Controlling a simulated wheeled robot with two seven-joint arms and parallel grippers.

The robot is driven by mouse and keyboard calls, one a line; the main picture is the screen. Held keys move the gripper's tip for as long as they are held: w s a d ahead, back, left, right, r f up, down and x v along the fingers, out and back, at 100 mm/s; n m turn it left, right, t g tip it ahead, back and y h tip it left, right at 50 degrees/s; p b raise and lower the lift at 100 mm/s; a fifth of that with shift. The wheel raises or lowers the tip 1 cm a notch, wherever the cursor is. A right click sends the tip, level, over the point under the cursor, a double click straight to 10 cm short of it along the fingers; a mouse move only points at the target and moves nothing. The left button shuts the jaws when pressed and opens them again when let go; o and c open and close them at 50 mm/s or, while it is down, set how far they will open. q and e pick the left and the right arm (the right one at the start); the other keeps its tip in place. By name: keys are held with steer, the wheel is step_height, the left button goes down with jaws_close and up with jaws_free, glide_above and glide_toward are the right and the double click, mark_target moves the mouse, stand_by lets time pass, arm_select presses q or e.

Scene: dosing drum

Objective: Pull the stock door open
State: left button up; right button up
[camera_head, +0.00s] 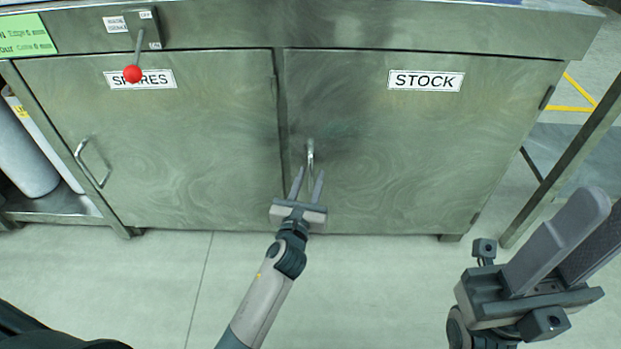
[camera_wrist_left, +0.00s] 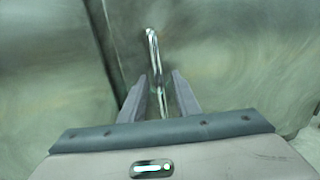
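The stock door (camera_head: 424,140) is a shut grey metal door on the right of the cabinet, with a white STOCK label (camera_head: 426,81). Its upright bar handle (camera_head: 310,155) is near the door's left edge. My left gripper (camera_head: 307,184) is open at the handle's lower part, with one finger on each side in the picture. In the left wrist view the handle (camera_wrist_left: 153,60) runs down between the two fingers (camera_wrist_left: 160,95). I cannot tell whether the fingers touch it. My right gripper (camera_head: 588,232) is at the lower right, away from the door, its fingers apart.
The spares door (camera_head: 190,150) beside it is shut, with its own handle (camera_head: 92,163) at the left. A lever with a red ball (camera_head: 132,74) hangs in front of the SPARES label. A grey cylinder (camera_head: 24,155) stands at far left. The floor (camera_head: 380,270) before the cabinet is clear.

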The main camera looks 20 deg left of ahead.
arm_select(q)
steer(key=shift+w, duration=0.35)
jaws_close()
steer(key=shift+s, duration=0.1)
